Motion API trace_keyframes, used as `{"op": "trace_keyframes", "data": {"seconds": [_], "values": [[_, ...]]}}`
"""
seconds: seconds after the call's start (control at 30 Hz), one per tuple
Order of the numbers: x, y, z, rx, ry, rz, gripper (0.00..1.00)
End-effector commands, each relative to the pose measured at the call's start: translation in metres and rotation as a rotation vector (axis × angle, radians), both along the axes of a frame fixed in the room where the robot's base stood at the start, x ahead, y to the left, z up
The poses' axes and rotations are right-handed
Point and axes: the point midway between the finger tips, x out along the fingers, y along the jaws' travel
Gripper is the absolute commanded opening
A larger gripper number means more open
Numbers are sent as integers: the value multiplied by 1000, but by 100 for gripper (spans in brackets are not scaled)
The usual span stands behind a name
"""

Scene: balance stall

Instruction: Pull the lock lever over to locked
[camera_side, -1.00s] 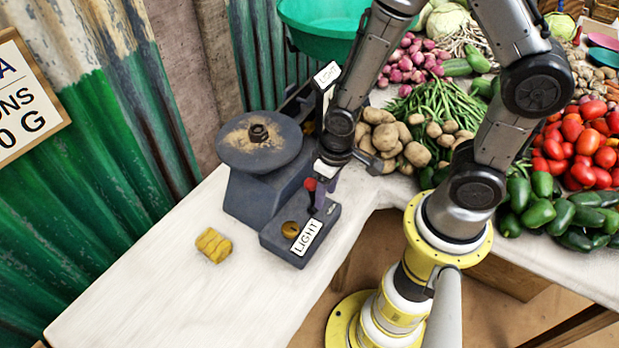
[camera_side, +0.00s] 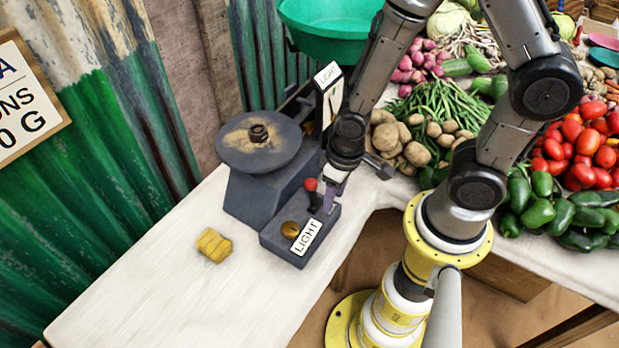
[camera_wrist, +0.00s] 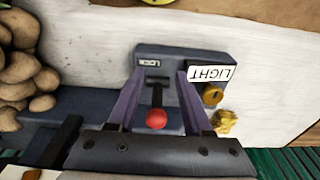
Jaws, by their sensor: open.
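The lock lever (camera_wrist: 157,117) has a red ball knob and a dark stem rising from a slot in the dark lock box (camera_side: 275,243). Its knob also shows in the side view (camera_side: 310,184). In the wrist view a small plate reading "LOCK" (camera_wrist: 150,62) sits by the far end of the slot, and the knob lies toward the opposite end. My gripper (camera_wrist: 154,85) is open, with one purple finger on each side of the lever, apart from the stem. In the side view my gripper (camera_side: 328,203) is low over the box and partly hides the slot.
The dark scale with a round pan (camera_side: 258,140) adjoins the box. A "LIGHT" label (camera_side: 306,237) and a brass knob (camera_side: 290,229) are on the box. A yellow lump (camera_side: 213,245) lies on the pale counter. Potatoes (camera_side: 385,138) lie behind my gripper. The counter's front left is clear.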

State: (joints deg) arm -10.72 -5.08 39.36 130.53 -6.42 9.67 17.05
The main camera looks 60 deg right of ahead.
Motion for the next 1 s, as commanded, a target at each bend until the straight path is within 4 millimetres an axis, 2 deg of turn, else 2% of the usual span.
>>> {"op": "trace_keyframes", "data": {"seconds": [0.3, 0.73, 1.0], "values": [[-11, 0, 0, 1, -2, 1, 50], [-12, 0, 0, 0, -1, 1, 50], [-21, 0, 1, 0, -1, 1, 50]]}}
